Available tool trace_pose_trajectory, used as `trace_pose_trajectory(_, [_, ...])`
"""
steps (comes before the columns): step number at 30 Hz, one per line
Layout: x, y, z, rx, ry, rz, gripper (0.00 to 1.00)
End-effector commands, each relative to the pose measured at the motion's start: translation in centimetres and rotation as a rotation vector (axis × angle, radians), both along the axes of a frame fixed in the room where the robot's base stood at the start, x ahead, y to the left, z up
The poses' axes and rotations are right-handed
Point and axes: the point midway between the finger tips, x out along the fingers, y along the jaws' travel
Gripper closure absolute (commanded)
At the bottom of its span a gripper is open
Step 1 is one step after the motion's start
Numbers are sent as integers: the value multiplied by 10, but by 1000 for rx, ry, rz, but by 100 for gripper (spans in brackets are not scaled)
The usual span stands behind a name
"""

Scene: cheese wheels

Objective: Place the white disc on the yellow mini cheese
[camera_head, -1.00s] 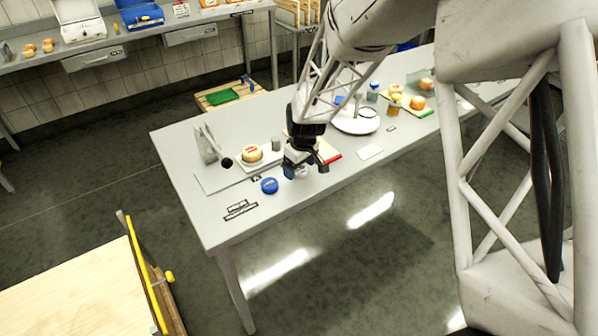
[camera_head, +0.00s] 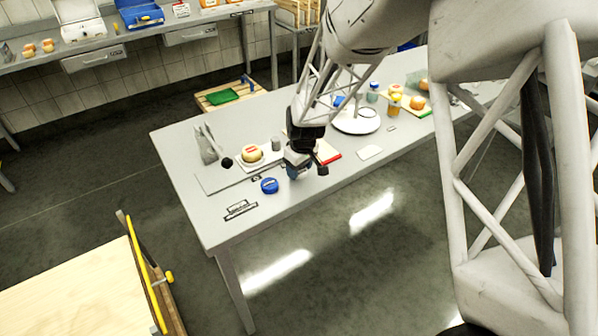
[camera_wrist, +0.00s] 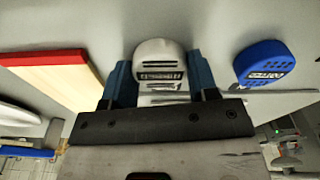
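The white disc (camera_wrist: 158,58), with a dark printed label, lies between the blue fingers of my gripper (camera_wrist: 161,80) in the wrist view. The fingers flank it closely with no clear gap, but I cannot tell whether they grip it. In the head view my gripper (camera_head: 298,170) is low over the table and hides most of the disc. The yellow mini cheese (camera_head: 251,154) with a red label sits on a pale board (camera_head: 270,159), to the left of my gripper and farther back. It is not visible in the wrist view.
A blue disc (camera_head: 269,186) lies left of my gripper, and right of it in the wrist view (camera_wrist: 265,64). A red-edged board (camera_head: 330,154) is right of it. A grey cylinder (camera_head: 276,143) stands by the cheese. The table's (camera_head: 220,222) front left is mostly clear.

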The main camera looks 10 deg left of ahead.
Motion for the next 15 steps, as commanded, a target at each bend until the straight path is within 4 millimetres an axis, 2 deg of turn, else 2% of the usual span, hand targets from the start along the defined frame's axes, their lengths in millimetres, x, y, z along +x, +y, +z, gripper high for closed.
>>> trace_pose_trajectory(1, [0,0,0,0,0,0,66])
trace_pose_trajectory(3, [0,0,0,0,0,0,73])
trace_pose_trajectory(15, [0,0,6,0,0,0,74])
